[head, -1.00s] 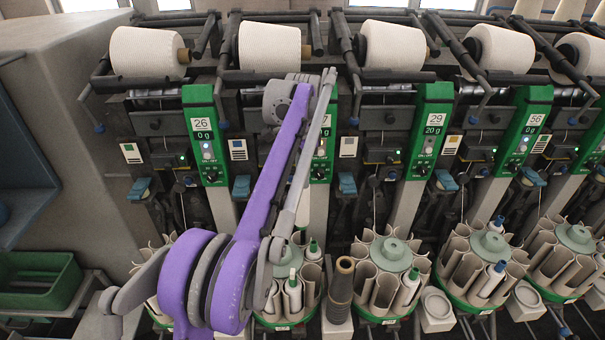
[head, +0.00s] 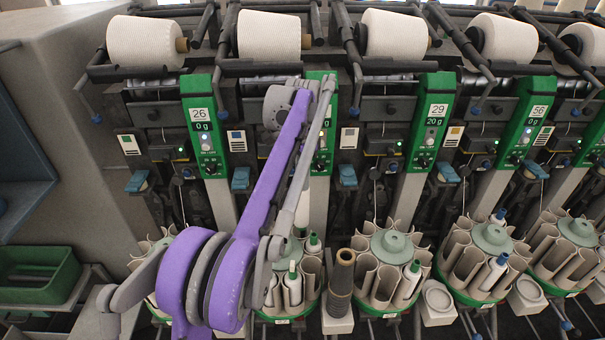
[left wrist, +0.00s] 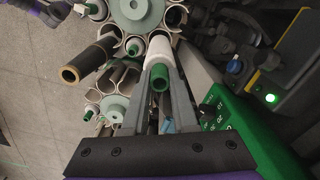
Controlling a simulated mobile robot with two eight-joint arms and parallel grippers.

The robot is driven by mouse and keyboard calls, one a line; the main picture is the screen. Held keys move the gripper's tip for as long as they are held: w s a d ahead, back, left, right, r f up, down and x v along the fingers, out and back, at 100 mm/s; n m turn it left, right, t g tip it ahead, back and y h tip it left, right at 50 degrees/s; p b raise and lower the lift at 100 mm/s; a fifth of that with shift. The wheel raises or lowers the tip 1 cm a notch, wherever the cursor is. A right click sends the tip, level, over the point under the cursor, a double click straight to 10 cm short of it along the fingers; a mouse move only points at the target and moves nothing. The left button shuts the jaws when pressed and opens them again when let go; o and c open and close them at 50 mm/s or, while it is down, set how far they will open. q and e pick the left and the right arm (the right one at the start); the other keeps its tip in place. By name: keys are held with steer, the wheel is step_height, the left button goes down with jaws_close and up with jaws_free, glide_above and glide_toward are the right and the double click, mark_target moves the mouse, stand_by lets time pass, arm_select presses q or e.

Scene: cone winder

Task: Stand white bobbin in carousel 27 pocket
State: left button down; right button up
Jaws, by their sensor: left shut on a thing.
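My left gripper (left wrist: 160,92) is shut on a white bobbin (left wrist: 159,47) with a green end facing the wrist camera. The bobbin lies between the two fingers, over the carousel area; I cannot tell whether its far end is inside a pocket. In the head view my purple left arm hides the gripper. A white piece (head: 303,207) shows beside the arm, probably the bobbin. The carousel (head: 314,285) below the panel with the covered number, right of 26, is partly hidden by the arm. It holds green-tipped bobbins, one white (head: 292,277). My right gripper is not in view.
A brown tube (head: 341,280) stands right of this carousel; it also shows in the left wrist view (left wrist: 88,60). The carousel under panel 29 (head: 391,243) is close by. Green panels (head: 204,130) and yarn cones (head: 268,36) stand behind. A green bin (head: 38,280) is at far left.

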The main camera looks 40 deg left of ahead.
mark_target(302, 204)
arm_select(q)
steer(key=shift+f, duration=0.55)
steer(key=shift+f+b, duration=1.15)
steer(key=shift+f, duration=1.1)
steer(key=shift+f+b, duration=0.65)
steer(key=shift+f, duration=0.5)
steer(key=shift+f+b, duration=0.45)
steer(key=shift+f, duration=0.55)
